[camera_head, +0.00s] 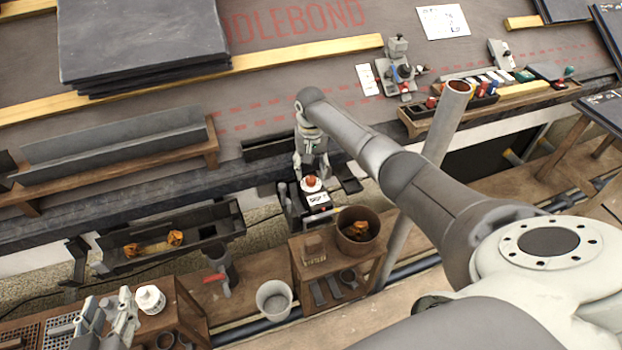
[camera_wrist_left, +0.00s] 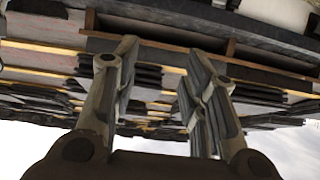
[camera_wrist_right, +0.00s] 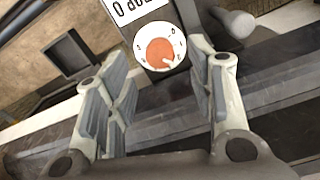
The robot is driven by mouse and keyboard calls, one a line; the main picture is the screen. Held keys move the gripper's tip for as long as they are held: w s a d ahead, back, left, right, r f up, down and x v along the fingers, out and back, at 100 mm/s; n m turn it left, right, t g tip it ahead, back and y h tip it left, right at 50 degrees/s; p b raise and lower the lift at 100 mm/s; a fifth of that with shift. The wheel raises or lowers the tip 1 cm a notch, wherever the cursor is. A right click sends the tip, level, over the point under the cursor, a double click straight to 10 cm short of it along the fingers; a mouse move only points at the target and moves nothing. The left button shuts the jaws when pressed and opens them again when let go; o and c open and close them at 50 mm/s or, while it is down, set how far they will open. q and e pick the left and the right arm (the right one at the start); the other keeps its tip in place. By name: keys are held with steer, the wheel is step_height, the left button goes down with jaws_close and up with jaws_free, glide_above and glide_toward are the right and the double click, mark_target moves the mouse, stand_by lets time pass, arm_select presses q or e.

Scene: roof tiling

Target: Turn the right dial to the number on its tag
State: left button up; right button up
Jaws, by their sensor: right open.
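A dial with an orange-red knob on a round white face (camera_head: 311,184) sits on a dark unit below the roof edge. In the right wrist view the dial (camera_wrist_right: 160,50) has small marks around it, and a pale pointer mark sits at the knob's lower right. A white tag (camera_wrist_right: 132,8) with black digits is beside it, upside down and cut off; it also shows in the head view (camera_head: 318,198), too small to read. My right gripper (camera_head: 311,160) is open at the dial, its fingers on either side, apart from the knob. My left gripper (camera_head: 106,312) is open and empty, far lower left.
A grey bucket (camera_head: 274,299) stands below. A dark trough (camera_head: 175,243) lies left. A metal device (camera_head: 397,68) stands on the roof. A slanted grey pipe (camera_head: 436,130) rises at right.

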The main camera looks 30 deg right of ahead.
mark_target(311, 178)
step_height(311, 178, down, 4)
steer(key=shift+r+b, duration=0.15)
steer(key=shift+b, duration=0.65)
arm_select(q)
step_height(311, 178, up, 8)
steer(key=w+d+t+h, duration=0.1)
steer(key=w+t, duration=0.1)
steer(key=t, duration=0.3)
steer(key=shift+w+d+r+h, duration=0.2)
steer(key=shift+d+h, duration=0.1)
steer(key=shift+d, duration=0.1)
arm_select(e)
steer(key=shift+f, duration=0.2)
steer(key=shift+c, duration=0.2)
steer(key=c, duration=1)
